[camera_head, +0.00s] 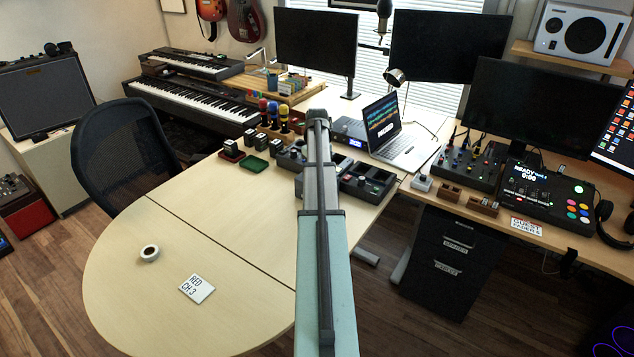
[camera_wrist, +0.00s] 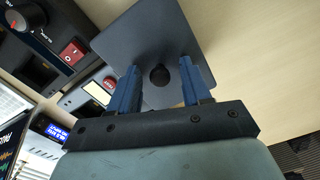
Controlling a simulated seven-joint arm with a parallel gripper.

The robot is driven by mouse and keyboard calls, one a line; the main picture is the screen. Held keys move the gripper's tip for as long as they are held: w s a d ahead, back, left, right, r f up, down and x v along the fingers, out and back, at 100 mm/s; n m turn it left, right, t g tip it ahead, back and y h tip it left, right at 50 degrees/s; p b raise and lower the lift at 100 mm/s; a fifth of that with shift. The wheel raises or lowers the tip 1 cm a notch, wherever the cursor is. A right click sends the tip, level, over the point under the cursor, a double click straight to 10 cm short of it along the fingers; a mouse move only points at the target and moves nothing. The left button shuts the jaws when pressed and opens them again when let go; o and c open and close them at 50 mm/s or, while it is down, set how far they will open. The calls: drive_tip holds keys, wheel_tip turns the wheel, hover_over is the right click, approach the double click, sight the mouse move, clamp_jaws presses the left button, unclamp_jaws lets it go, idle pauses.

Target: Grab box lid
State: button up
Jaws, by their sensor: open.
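A dark grey square lid (camera_wrist: 152,32) with a round black knob (camera_wrist: 159,76) in its middle fills the centre of the wrist view. My gripper (camera_wrist: 160,74) is open, with one blue finger on each side of the knob. The fingers overlap the lid in the picture; a gap shows between each finger and the knob. I cannot tell whether the fingertips touch the lid. What lies under the lid is hidden. In the head view my arm covers this spot, and I cannot make out the lid or the fingers there.
A device with a red switch (camera_wrist: 72,54) and a dial lies beside the lid. In the head view an open laptop (camera_head: 391,134) stands right of my arm, and a green tray (camera_head: 255,165) lies to the left. The pale table (camera_head: 150,215) is mostly clear at front left.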

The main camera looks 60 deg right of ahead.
drive_tip(key=shift+c, duration=0.2)
clamp_jaws()
drive_tip(key=shift+r, duration=0.1)
